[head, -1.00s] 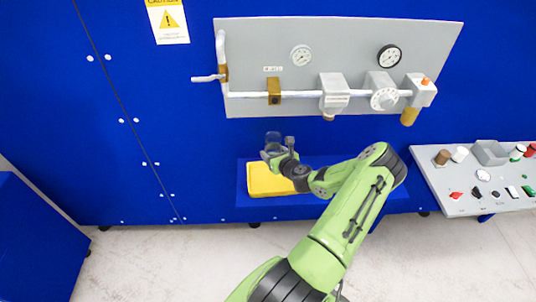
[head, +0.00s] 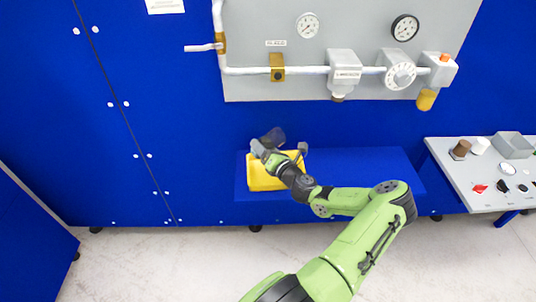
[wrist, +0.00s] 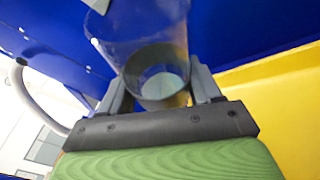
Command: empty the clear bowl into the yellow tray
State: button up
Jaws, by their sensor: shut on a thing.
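The clear bowl (head: 272,137) is tilted in the head view, above the back part of the yellow tray (head: 262,180). My gripper (head: 279,149) is shut on the bowl, with one finger on each side of it. In the wrist view the clear bowl (wrist: 150,40) stands between the two fingers, and its round end shows. I cannot tell what is in the bowl. The yellow tray (wrist: 285,110) fills the right side of the wrist view. Its inside is partly hidden by my gripper in the head view.
The tray sits on a blue ledge (head: 370,170) against a blue wall. A grey panel with pipes and gauges (head: 300,55) is above. A grey table (head: 475,185) with small items stands at the right. The ledge right of the tray is clear beyond my arm.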

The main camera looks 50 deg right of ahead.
jog(key=m+b, duration=0.1)
jog(key=f+t+b, duration=0.1)
jog(key=b, duration=0.1)
jog(key=shift+w+a+f+m, duration=0.25)
jog(key=shift+w+a+m, duration=0.1)
jog(key=shift+w+m, duration=0.05)
jog(key=m+h, duration=0.1)
jog(key=m, duration=0.1)
jog(key=m+t+h+b, duration=0.1)
jog(key=m, duration=0.1)
jog(key=m+t+h+b, duration=0.1)
jog(key=m, duration=0.2)
jog(key=shift+w+a+r, duration=0.15)
jog(key=shift+w+a, duration=0.15)
jog(key=shift+w, duration=0.05)
jog(key=shift+w+m+t+h, duration=0.1)
jog(key=shift+m+t+h, duration=0.2)
jog(key=shift+m+h, duration=0.7)
jog(key=shift+r+m+h+b, duration=0.35)
jog(key=shift+m+h, duration=0.25)
jog(key=shift+m, duration=0.6)
jog(key=shift+r, duration=0.1)
